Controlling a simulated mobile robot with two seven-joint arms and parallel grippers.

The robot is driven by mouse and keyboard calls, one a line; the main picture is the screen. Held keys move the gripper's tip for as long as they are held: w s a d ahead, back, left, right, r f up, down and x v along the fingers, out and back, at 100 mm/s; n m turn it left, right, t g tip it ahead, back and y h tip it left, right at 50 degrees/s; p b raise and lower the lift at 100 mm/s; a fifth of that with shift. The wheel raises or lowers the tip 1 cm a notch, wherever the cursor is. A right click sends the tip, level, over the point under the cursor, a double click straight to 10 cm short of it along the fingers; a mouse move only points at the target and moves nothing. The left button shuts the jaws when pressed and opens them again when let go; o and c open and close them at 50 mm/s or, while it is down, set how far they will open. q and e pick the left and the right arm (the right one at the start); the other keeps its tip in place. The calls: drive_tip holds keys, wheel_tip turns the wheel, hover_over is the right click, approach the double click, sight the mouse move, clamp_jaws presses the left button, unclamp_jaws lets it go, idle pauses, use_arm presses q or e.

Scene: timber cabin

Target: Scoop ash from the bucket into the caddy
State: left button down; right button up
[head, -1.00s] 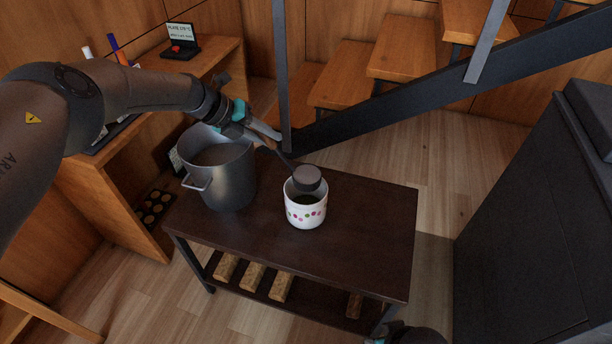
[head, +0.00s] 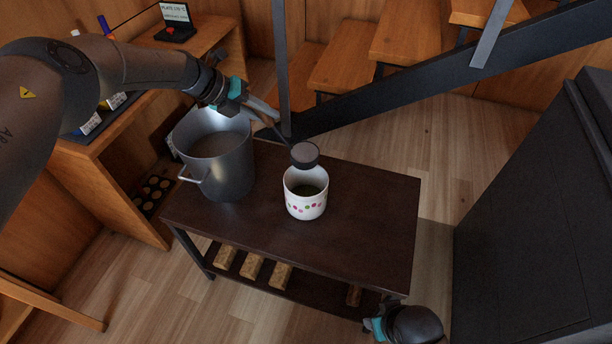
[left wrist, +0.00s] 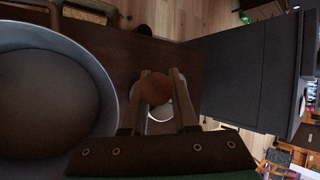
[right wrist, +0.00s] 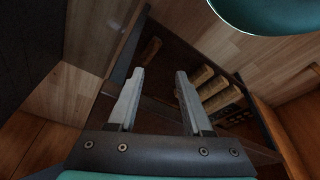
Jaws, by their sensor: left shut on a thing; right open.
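The metal bucket (head: 232,178) stands on the dark table's left end, with a grey-brown surface inside; its rim fills the left of the left wrist view (left wrist: 105,75). The white caddy (head: 305,208) with coloured dots stands upright to its right, dark greenish inside. My left gripper (head: 272,114) is shut on the scoop (head: 305,157) by its thin dark handle, above and behind the bucket. The scoop's round cup is over the caddy's back rim, its top grey; whether it holds ash I cannot tell. My right gripper (right wrist: 157,85) is open and empty, low by the table's front right.
The dark table (head: 375,215) has free room right of the caddy. Logs (head: 253,267) lie on its lower shelf. A grey post (head: 282,70) and stair beam rise close behind my left gripper. A large dark block (head: 540,220) stands at right.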

use_arm(q)
drive_tip(key=shift+s+r+p, duration=0.1)
drive_tip(key=shift+r+p, duration=0.1)
drive_tip(key=shift+p, duration=0.6)
drive_tip(key=shift+s+r+p, duration=0.15)
drive_tip(key=shift+s+p, duration=0.05)
drive_tip(key=shift+p, duration=0.6)
drive_tip(key=shift+s+t+p, duration=0.1)
drive_tip(key=shift+t+p, duration=0.3)
drive_tip(key=shift+s+r+p, duration=0.1)
drive_tip(key=shift+p, duration=0.35)
drive_tip(key=p, duration=0.2)
drive_tip(key=shift+s+d+r+m+t+p, duration=0.1)
drive_tip(key=shift+s+r+m+t+p, duration=0.1)
drive_tip(key=shift+s+m+t+p, duration=0.15)
use_arm(e)
drive_tip(key=s+d+f, duration=0.6)
drive_tip(key=s+f, duration=0.3)
drive_tip(key=f, duration=0.1)
drive_tip(key=shift+s+f+g+h, duration=0.3)
drive_tip(key=shift+s+g, duration=0.1)
use_arm(q)
drive_tip(key=shift+s, duration=0.2)
use_arm(e)
drive_tip(key=shift+s+d, duration=0.3)
drive_tip(key=shift+s, duration=0.15)
